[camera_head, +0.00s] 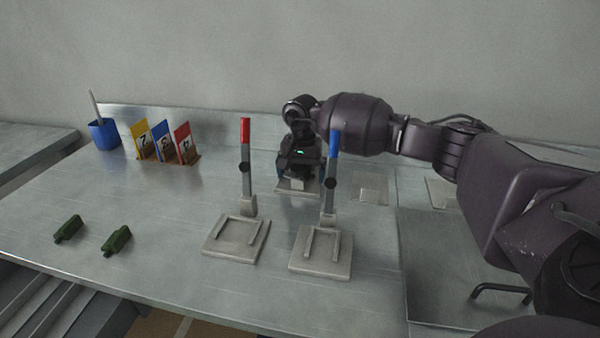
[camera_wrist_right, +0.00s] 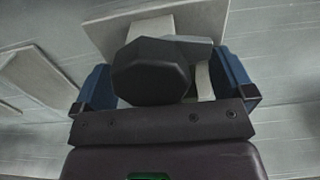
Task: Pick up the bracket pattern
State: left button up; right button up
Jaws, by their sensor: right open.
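Two small dark green pieces, one further left (camera_head: 68,229) and one nearer the middle (camera_head: 117,241), lie apart on the left front of the metal table. They look like wax patterns, but I cannot tell which is the bracket pattern. My right gripper (camera_head: 299,178) is open and points down over a pale plate (camera_head: 283,190) behind the two levered fixtures, far to the right of the green pieces. In the right wrist view its blue fingers are spread (camera_wrist_right: 163,88), with a dark rounded part and a pale upright piece showing between them. My left gripper is not in view.
Two pale fixtures stand mid-table, one with a red-tipped lever (camera_head: 246,160), one with a blue-tipped lever (camera_head: 334,165). Numbered cards in yellow (camera_head: 141,138), blue (camera_head: 162,140) and red (camera_head: 184,143) stand behind, beside a blue cup (camera_head: 104,135). The left middle table is clear.

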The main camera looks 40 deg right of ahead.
jog(key=shift+r, duration=0.1)
jog(key=c, duration=1)
